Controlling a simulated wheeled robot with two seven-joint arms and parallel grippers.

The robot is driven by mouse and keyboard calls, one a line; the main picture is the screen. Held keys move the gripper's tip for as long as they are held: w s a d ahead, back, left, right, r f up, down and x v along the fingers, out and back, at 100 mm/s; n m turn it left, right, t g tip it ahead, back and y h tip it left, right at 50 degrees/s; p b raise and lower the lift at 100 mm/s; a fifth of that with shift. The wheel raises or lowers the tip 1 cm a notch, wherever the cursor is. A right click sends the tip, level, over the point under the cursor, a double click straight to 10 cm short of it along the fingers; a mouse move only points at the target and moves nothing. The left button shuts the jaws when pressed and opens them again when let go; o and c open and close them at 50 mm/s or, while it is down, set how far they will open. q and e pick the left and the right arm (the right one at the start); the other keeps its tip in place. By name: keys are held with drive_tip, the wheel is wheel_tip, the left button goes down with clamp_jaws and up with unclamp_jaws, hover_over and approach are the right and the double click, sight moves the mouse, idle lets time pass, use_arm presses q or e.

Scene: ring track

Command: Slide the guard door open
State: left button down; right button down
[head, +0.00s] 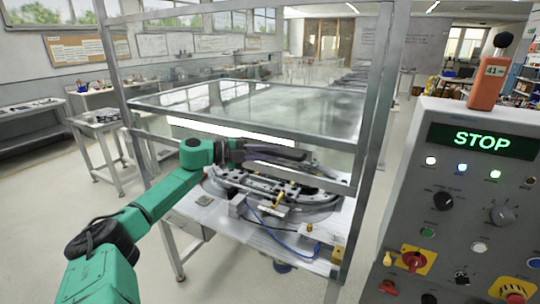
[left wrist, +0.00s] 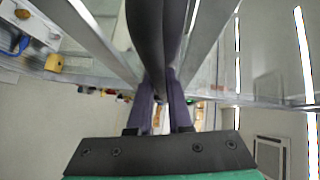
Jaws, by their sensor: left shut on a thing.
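The guard door (head: 240,118) belongs to a metal-framed enclosure with clear panels in the middle of the head view. Its exact edges are hard to tell from the fixed frame. My left gripper (head: 305,158) reaches across the front of the enclosure from the left. In the left wrist view its two purple-grey fingers (left wrist: 163,105) are shut on a thick dark bar, which looks like the door's handle (left wrist: 158,35). The gripper hides most of the handle in the head view. My right gripper does not show.
A ring-shaped mechanism (head: 290,190) with a blue cable sits on the table (head: 225,222) inside the enclosure. A grey control panel (head: 465,215) reading STOP stands close at the right. Metal posts (head: 378,110) flank the enclosure. Open floor (head: 75,235) lies at the left.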

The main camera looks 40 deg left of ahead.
use_arm(q)
drive_tip(key=c, duration=1.1)
unclamp_jaws()
drive_tip(key=shift+a, duration=0.1)
drive_tip(key=b+v, duration=0.6)
drive_tip(key=v, duration=0.8)
drive_tip(key=shift+s+a, duration=0.15)
drive_tip(key=shift+s, duration=0.1)
